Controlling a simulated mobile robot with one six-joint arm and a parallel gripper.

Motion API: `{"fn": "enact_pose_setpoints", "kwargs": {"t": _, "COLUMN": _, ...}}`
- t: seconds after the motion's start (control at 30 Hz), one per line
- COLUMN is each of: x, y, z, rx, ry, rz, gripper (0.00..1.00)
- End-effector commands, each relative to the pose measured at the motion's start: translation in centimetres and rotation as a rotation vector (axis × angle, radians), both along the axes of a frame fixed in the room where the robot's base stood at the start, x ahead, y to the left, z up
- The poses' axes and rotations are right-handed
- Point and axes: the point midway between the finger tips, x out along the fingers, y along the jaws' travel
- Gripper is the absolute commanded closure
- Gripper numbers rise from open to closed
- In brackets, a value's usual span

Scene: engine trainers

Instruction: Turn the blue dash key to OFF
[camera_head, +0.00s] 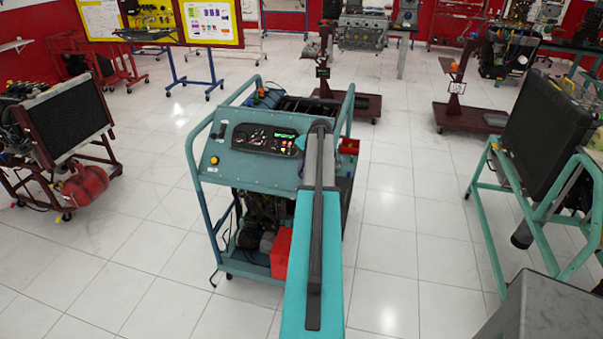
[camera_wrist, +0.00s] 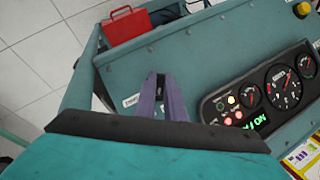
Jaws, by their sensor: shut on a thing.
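The teal engine trainer's dash panel (camera_head: 262,138) is at the centre of the head view. In the wrist view, the black gauge cluster (camera_wrist: 262,92) has lit red and orange lamps and a green display (camera_wrist: 256,124) that seems to read ON. My gripper (camera_wrist: 160,78), with purple fingers, is at the teal panel left of the cluster. The fingers are close together, with something small and dark between them. The blue dash key is not clearly visible; the fingers cover its place, so its angle cannot be told. In the head view my arm covers the panel's right end.
A red box (camera_wrist: 125,27) is beyond the panel's edge in the wrist view. A yellow knob (camera_head: 214,160) sits on the panel's left side.

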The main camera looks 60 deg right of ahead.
Motion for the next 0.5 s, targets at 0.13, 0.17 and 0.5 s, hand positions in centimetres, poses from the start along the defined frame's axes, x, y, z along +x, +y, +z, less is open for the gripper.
{"fn": "enact_pose_setpoints", "kwargs": {"t": 0.13, "x": -0.4, "y": -0.64, "z": -0.31, "rx": -0.031, "ry": 0.083, "rz": 0.082, "gripper": 1.0}}
{"fn": "enact_pose_setpoints", "kwargs": {"t": 0.17, "x": -0.37, "y": -0.66, "z": -0.29, "rx": -0.037, "ry": 0.098, "rz": 0.101, "gripper": 1.0}}
{"fn": "enact_pose_setpoints", "kwargs": {"t": 0.5, "x": -0.11, "y": -0.64, "z": -0.19, "rx": -0.096, "ry": 0.277, "rz": 0.314, "gripper": 1.0}}
